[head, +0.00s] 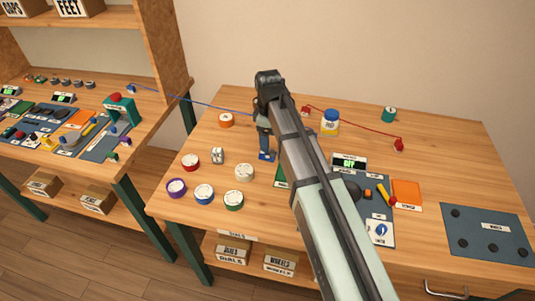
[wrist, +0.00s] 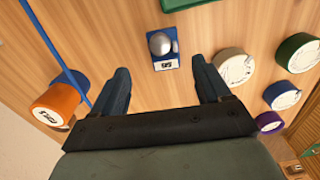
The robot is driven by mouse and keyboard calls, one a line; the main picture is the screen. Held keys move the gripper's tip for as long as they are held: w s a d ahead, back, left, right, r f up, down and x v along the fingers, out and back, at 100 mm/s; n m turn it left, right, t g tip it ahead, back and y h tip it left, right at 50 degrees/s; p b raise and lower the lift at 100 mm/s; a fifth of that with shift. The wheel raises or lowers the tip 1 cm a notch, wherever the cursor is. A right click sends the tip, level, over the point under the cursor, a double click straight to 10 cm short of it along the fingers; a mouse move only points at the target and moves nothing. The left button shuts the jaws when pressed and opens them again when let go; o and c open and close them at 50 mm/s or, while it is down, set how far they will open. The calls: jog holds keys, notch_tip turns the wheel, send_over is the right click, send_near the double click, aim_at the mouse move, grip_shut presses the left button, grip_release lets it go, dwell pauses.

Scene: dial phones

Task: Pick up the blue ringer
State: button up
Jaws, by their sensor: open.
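My gripper (wrist: 164,85) is open and empty, with one dark blue finger on each side.
An orange drum (wrist: 58,100) stands near my left finger, with a blue wire (wrist: 45,35) beside it. A pale dial (wrist: 235,67) is by my right finger. Green (head: 233,200), blue (head: 204,194), purple (head: 176,187) and red (head: 190,162) dials stand nearby.

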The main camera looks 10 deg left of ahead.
aim_at(268, 154)
jog(key=f, duration=0.4)
jog(key=shift+s+f, duration=0.3)
jog(key=shift+f, duration=0.1)
jog(key=c, duration=1.3)
jog(key=shift+r, duration=0.1)
